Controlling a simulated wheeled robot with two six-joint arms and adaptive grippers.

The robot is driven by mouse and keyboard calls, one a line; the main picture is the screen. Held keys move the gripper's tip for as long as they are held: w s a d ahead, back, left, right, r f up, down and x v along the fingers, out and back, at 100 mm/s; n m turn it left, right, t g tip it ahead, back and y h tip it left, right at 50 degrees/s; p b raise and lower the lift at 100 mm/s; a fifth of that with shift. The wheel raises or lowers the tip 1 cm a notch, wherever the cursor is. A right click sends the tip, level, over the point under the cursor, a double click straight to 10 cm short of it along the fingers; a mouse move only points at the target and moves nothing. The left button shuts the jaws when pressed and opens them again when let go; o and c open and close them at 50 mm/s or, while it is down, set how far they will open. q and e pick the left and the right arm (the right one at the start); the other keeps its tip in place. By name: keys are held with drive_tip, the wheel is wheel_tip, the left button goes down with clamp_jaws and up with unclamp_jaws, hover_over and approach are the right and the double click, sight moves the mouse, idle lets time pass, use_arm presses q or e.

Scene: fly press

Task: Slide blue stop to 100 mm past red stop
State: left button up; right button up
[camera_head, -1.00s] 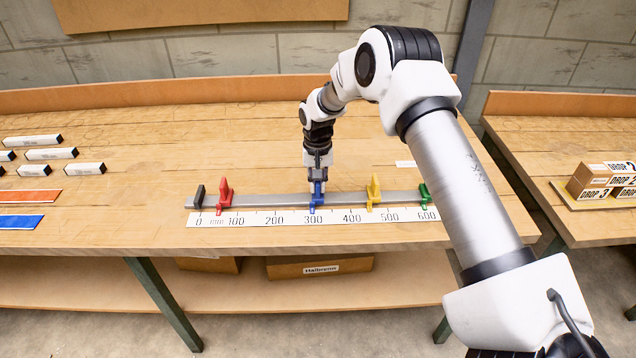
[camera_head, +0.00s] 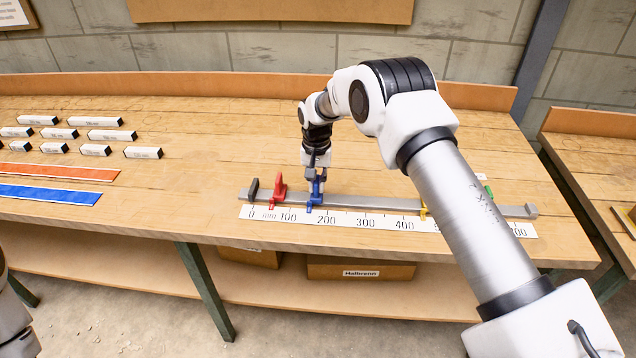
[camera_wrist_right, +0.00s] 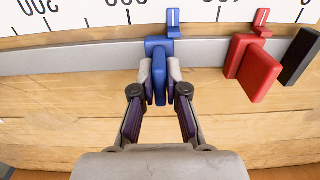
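The blue stop (camera_head: 315,194) sits on the grey rail (camera_head: 370,202) above the printed scale (camera_head: 345,219), between the 100 and 200 labels. The red stop (camera_head: 278,188) is to its left, before the 100 label. In the right wrist view, blue stop (camera_wrist_right: 159,72) and red stop (camera_wrist_right: 252,66) stand apart, their pointers roughly one labelled interval from each other. My right gripper (camera_head: 314,180) is over the blue stop; its fingers (camera_wrist_right: 160,74) close on both sides of the blue upright. My left gripper is out of view.
A black end piece (camera_head: 253,188) stands left of the red stop. The yellow stop (camera_head: 423,211) and green stop (camera_head: 489,190) are partly hidden by my right arm. Small labelled blocks (camera_head: 105,135) and orange (camera_head: 70,173) and blue (camera_head: 50,194) strips lie at left.

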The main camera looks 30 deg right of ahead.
drive_tip(key=o, duration=0.4)
drive_tip(key=shift+w+d+f, duration=0.1)
drive_tip(key=shift+w+d, duration=0.05)
drive_tip(key=shift+c, duration=0.2)
drive_tip(key=shift+w+f, duration=0.2)
drive_tip(key=shift+s+r, duration=0.1)
drive_tip(key=shift+r, duration=0.25)
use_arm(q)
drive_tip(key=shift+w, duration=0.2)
use_arm(e)
wheel_tip(320, 180, up, 11)
drive_tip(key=shift+r, duration=0.15)
